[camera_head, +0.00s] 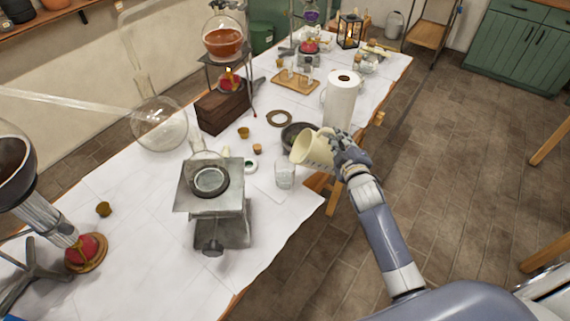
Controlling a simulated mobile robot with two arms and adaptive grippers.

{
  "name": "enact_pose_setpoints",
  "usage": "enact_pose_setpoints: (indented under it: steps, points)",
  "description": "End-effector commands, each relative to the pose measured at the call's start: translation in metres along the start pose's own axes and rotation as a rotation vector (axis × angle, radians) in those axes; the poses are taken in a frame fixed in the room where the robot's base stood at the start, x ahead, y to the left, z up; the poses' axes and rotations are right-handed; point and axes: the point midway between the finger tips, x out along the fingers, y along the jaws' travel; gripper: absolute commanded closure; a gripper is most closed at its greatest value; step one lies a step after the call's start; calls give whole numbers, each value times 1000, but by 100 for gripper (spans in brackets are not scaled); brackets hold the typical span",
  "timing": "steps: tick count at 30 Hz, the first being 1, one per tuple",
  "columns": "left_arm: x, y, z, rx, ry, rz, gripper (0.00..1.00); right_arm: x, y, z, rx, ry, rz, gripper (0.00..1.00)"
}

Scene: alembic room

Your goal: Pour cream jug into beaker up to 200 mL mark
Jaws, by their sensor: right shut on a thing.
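The cream jug (312,150) is held by my right gripper (343,150), which is shut on it at the jug's right side. The jug is tilted to the left, with its mouth toward the beaker. The glass beaker (285,176) stands upright on the white-covered table, just below and left of the jug. Its marks and liquid level are too small to read. I cannot tell whether any stream falls from the jug. My left gripper is not in view.
A metal stand (212,190) is left of the beaker. A dark bowl (293,134) and a paper towel roll (341,98) stand behind the jug. Small corks lie nearby. A round glass flask (160,124) and a wooden block (224,107) are farther back. The table's edge runs beneath my right arm.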

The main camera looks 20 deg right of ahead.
Motion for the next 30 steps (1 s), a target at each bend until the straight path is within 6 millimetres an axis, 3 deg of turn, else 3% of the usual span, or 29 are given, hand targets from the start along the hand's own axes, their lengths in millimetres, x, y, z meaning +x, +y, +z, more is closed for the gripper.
enact_pose_setpoints:
  steps: [30]
  points:
    - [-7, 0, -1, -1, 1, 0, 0, -1, 5, -10, -42, -4, 5, 100]
